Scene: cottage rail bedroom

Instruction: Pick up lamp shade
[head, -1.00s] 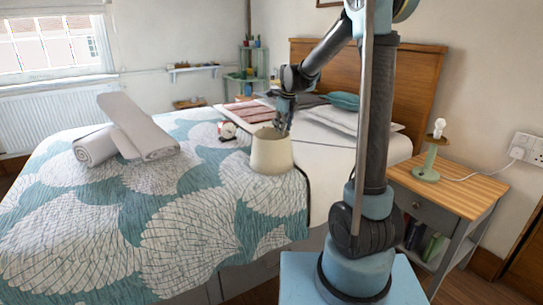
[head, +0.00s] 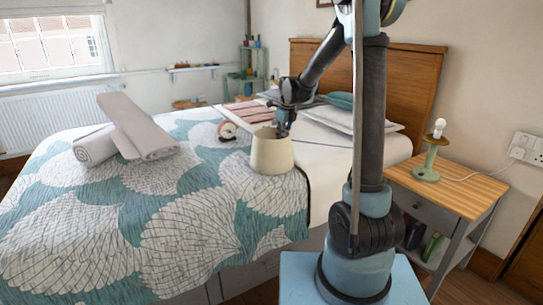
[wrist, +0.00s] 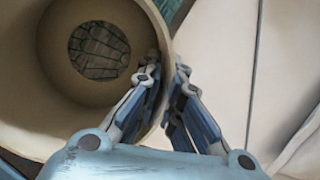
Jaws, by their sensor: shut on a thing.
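In the wrist view my gripper (wrist: 166,98) is shut on the wall of the lamp shade (wrist: 40,60), one finger inside and one outside. Patterned cover shows through the shade's far opening.
A bare-bulb lamp base (head: 428,165) stands on the bedside table (head: 468,178) at right.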

